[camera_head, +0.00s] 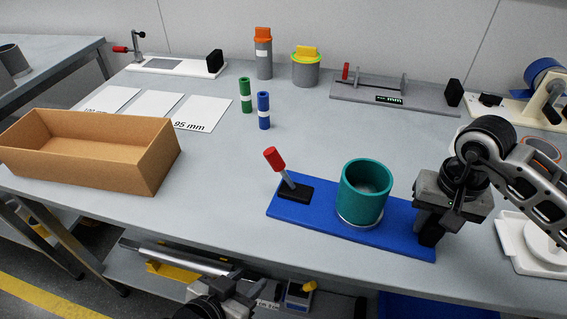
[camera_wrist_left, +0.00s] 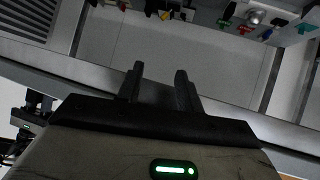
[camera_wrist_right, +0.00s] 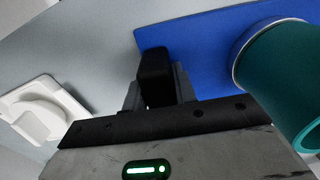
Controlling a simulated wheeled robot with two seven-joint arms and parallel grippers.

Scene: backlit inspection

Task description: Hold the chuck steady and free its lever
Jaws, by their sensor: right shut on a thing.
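The chuck has a blue base plate (camera_head: 325,224) on the table, with a teal ring-shaped cup (camera_head: 364,193) on a silver collar. Its lever (camera_head: 281,172), with a red knob, leans up to the left from a black pad at the plate's left end. My right gripper (camera_head: 430,225) is shut on a black block (camera_wrist_right: 154,76) at the plate's right end. The teal cup also shows in the right wrist view (camera_wrist_right: 290,85). My left gripper (camera_wrist_left: 160,82) is open and empty, low at the table's front edge, away from the lever.
An open cardboard box (camera_head: 90,150) stands at the left. Green (camera_head: 245,95) and blue (camera_head: 264,110) cylinders stand mid-table. A white fixture (camera_head: 535,243) is at the right. The table between box and chuck is clear.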

